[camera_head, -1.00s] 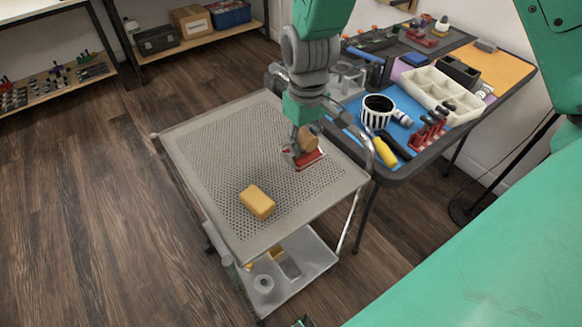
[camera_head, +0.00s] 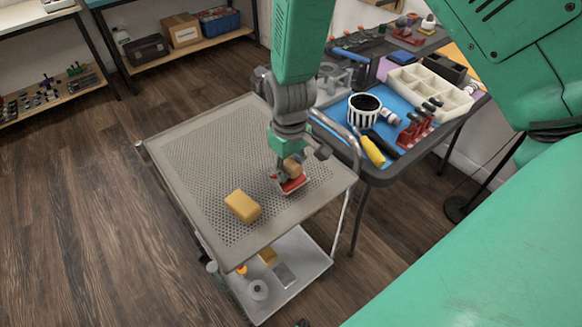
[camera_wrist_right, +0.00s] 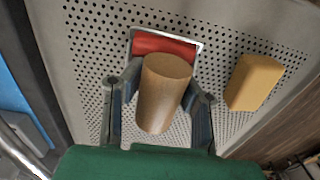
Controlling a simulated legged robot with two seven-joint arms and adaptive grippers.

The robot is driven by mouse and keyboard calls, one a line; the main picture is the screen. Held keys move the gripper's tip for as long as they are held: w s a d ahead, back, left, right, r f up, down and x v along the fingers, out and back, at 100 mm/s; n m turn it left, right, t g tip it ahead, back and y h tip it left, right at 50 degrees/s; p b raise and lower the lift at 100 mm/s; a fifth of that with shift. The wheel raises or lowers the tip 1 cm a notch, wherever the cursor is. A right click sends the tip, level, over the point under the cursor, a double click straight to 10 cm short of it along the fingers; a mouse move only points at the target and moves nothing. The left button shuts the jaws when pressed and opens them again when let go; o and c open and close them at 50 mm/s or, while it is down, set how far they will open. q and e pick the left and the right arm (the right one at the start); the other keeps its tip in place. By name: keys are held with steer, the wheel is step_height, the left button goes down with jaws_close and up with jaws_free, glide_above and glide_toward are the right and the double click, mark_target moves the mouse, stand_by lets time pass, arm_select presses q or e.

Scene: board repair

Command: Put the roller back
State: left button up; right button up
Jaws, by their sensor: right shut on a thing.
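The roller (camera_head: 293,183) has a red cylinder in a metal frame and a brown wooden handle. In the right wrist view, its handle (camera_wrist_right: 164,92) stands between the fingers, with the red part (camera_wrist_right: 165,46) just beyond. My right gripper (camera_head: 288,170) points down and is shut on the handle. It holds the roller over the perforated top of the grey cart (camera_head: 190,150), right of a yellow block. I cannot tell whether the roller touches the cart top. My left gripper is not in view.
The yellow block (camera_head: 242,206) lies on the cart and also shows in the right wrist view (camera_wrist_right: 254,82). A blue-topped workbench (camera_head: 337,117) stands behind right, with a striped cup (camera_head: 364,113), a yellow-handled tool (camera_head: 373,152) and a white divided tray (camera_head: 440,98). The cart's left half is clear.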

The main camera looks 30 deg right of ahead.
steer(key=shift+s+a+f, duration=0.25)
steer(key=shift+a+f, duration=0.3)
steer(key=shift+a, duration=0.25)
jaws_close()
steer(key=o, duration=1)
jaws_free()
steer(key=shift+s+d, duration=0.1)
steer(key=shift+d, duration=0.05)
steer(key=shift+d+f, duration=0.2)
steer(key=shift+d, duration=0.05)
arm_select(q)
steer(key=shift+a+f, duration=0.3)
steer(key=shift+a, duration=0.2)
arm_select(e)
steer(key=shift+w+a, duration=0.15)
steer(key=shift+w, duration=0.05)
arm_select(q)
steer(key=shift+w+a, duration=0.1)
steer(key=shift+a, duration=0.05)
arm_select(e)
steer(key=shift+a+r, duration=0.1)
steer(key=shift+r, duration=0.05)
steer(key=shift+w, duration=0.1)
